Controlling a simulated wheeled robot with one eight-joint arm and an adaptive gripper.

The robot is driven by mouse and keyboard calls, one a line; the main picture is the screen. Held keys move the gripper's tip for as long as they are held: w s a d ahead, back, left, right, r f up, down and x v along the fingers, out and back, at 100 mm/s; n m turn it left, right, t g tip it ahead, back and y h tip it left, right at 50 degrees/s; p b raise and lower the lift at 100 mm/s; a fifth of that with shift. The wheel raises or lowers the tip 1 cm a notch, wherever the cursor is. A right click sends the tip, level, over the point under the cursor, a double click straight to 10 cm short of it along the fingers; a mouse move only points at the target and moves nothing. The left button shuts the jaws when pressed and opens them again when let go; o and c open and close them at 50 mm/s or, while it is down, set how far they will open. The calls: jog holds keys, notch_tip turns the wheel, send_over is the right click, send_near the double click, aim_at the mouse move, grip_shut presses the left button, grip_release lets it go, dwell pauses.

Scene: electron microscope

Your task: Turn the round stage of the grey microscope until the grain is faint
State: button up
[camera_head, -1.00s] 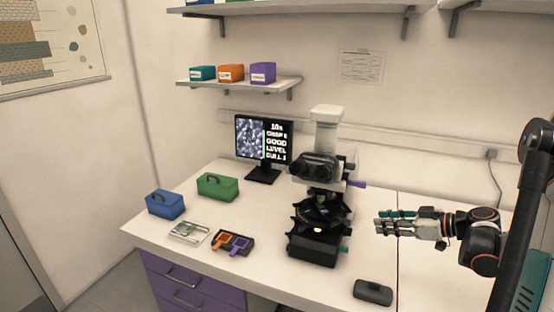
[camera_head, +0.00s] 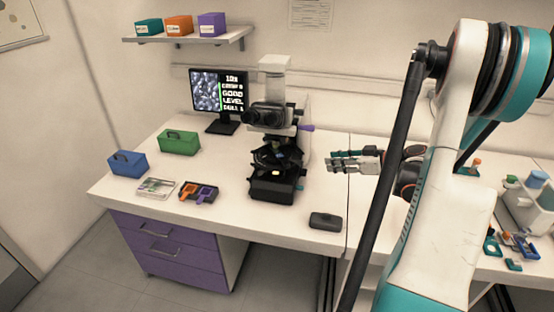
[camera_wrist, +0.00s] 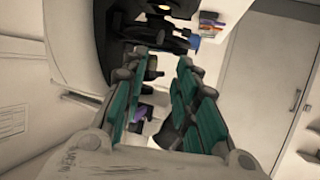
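The microscope (camera_head: 271,191) stands on the bench, with a black base, twin eyepieces and a pale top. Its dark round stage (camera_head: 268,158) sits at mid-height above a small lit spot. My gripper (camera_head: 329,163) is to the right of the stage, at about its height, apart from it and empty. In the wrist view my gripper (camera_wrist: 162,72) has its teal-padded fingers spread, with dark microscope parts (camera_wrist: 152,36) beyond them. The smaller text is hard to read.
A dark grey box-like device (camera_head: 325,221) lies at the bench's front edge, below my gripper. A purple lever (camera_head: 306,127) sticks out from the microscope's right side. Blue (camera_head: 127,164) and green (camera_head: 179,143) boxes and small trays (camera_head: 199,193) lie to the left.

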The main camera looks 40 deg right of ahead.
aim_at(303, 162)
jog(key=b+x, duration=0.3)
jog(key=x, duration=1)
jog(key=shift+w+f+b, duration=0.2)
jog(key=shift+w+b, duration=0.1)
jog(key=shift+b, duration=0.1)
grip_shut()
